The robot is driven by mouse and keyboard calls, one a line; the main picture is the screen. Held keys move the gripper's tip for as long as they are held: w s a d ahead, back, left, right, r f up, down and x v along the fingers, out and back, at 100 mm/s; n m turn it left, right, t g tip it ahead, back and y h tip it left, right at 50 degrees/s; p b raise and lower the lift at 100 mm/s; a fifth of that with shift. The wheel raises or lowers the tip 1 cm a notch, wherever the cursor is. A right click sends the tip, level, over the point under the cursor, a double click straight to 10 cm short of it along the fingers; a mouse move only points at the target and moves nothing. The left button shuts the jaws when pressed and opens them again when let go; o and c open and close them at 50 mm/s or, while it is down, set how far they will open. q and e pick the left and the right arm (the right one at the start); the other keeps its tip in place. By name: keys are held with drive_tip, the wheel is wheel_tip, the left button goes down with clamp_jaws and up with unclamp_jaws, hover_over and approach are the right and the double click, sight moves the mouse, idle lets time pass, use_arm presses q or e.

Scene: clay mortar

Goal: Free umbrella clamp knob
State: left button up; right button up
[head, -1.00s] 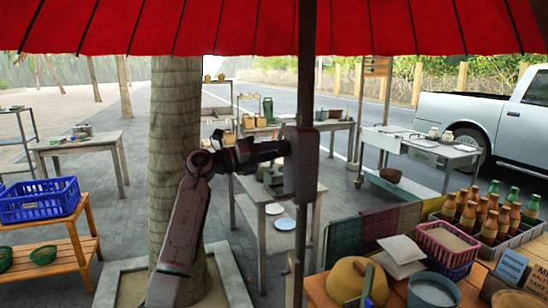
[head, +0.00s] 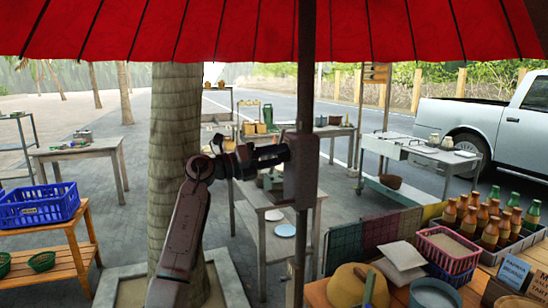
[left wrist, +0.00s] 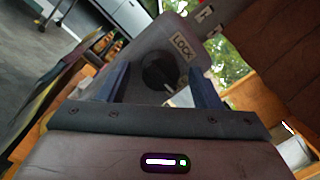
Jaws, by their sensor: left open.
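The red umbrella (head: 250,30) spans the top of the head view, and its dark pole (head: 308,90) runs down the middle. A dark clamp block (head: 301,170) sits on the pole. My left gripper (head: 284,153) comes in from the left, close against the clamp. In the left wrist view the clamp is a grey plate with a LOCK label (left wrist: 183,47) and a round black knob (left wrist: 160,71). My left gripper (left wrist: 158,76) is open, with its fingers on either side of the knob. I cannot tell whether they touch it. My right gripper is not in view.
A palm trunk (head: 176,150) stands left of the pole, behind my left arm. A front table (head: 395,298) at lower right holds a yellow hat-like object (head: 347,286), a pink basket (head: 447,256) and several bottles (head: 487,220). A shelf with a blue crate (head: 40,207) stands at left.

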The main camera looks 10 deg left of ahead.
use_arm(q)
drive_tip(key=shift+a, duration=0.1)
drive_tip(key=shift+s+a+f, duration=0.1)
drive_tip(key=shift+s+a, duration=0.05)
drive_tip(key=shift+a, duration=0.05)
drive_tip(key=b+v, duration=0.3)
drive_tip(key=v, duration=0.7)
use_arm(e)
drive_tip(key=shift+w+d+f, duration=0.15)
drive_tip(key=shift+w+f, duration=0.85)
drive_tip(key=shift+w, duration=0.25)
use_arm(q)
drive_tip(key=shift+a, duration=0.15)
